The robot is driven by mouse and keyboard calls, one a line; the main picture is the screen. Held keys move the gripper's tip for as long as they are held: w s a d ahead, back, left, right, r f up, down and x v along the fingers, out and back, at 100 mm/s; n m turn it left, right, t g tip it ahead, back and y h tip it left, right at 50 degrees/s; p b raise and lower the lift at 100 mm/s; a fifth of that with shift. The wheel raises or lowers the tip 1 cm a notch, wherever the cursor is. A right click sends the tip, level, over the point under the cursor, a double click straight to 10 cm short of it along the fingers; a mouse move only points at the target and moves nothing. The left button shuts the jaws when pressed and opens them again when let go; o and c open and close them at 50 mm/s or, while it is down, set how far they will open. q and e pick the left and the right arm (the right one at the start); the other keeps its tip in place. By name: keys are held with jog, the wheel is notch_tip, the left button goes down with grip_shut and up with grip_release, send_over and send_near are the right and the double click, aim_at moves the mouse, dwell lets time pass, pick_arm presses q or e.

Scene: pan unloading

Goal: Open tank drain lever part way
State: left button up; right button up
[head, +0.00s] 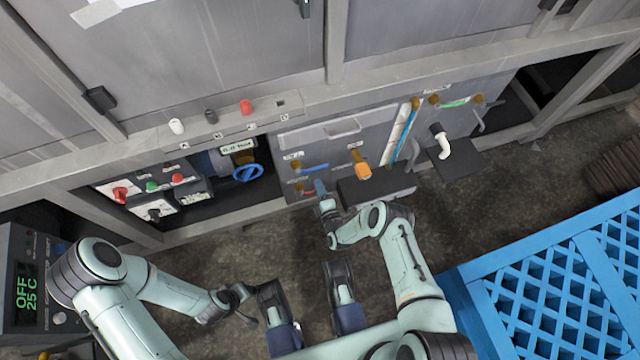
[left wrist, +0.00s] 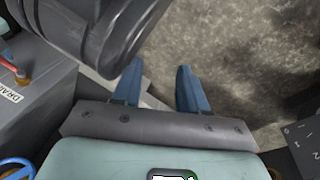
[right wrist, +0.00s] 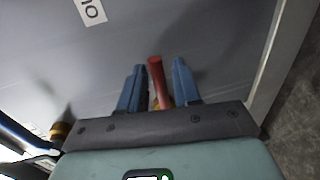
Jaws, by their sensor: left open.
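The red lever (right wrist: 157,80) stands between the two blue fingers of my right gripper (right wrist: 159,76) in the right wrist view. Whether the fingers press on it is unclear. In the head view the right gripper (head: 320,188) is at the lower left of the grey tank panel (head: 335,155), where a bit of the red lever (head: 308,191) shows beside it. My left gripper (left wrist: 160,76) is open and empty over the floor. The left wrist view also shows a red handle on a brass valve (left wrist: 20,78) near a partly cut-off label starting "DRA".
An orange handle (head: 362,171), a white spout (head: 440,143) and a blue handwheel (head: 247,173) lie along the panels. A switch box (head: 140,187) is to the left. A blue crate (head: 590,240) fills the lower right. A temperature unit (head: 25,290) stands far left.

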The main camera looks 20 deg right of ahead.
grip_shut()
jog(key=r+n+p, duration=0.2)
jog(key=shift+a+r+n+h, duration=0.1)
jog(key=shift+a+n+h, duration=0.15)
jog(key=shift+n+h, duration=0.05)
jog(key=shift+a+r+n+h+p, duration=0.2)
jog(key=shift+r+n+h+p, duration=0.25)
jog(key=shift+n, duration=0.45)
pick_arm(q)
jog(key=shift+t, duration=0.4)
jog(key=shift+w+d+r, duration=0.25)
jog(key=shift+r, duration=0.5)
jog(key=shift+w+d+r, duration=0.25)
jog(key=shift+w+r, duration=0.05)
jog(key=shift+r, duration=0.5)
jog(key=shift+w+d+r, duration=0.25)
jog(key=shift+r, duration=0.5)
pick_arm(e)
jog(key=shift+a+r+n, duration=0.3)
jog(key=shift+r+n, duration=0.35)
jog(key=shift+n, duration=0.25)
jog(key=shift+t, duration=0.3)
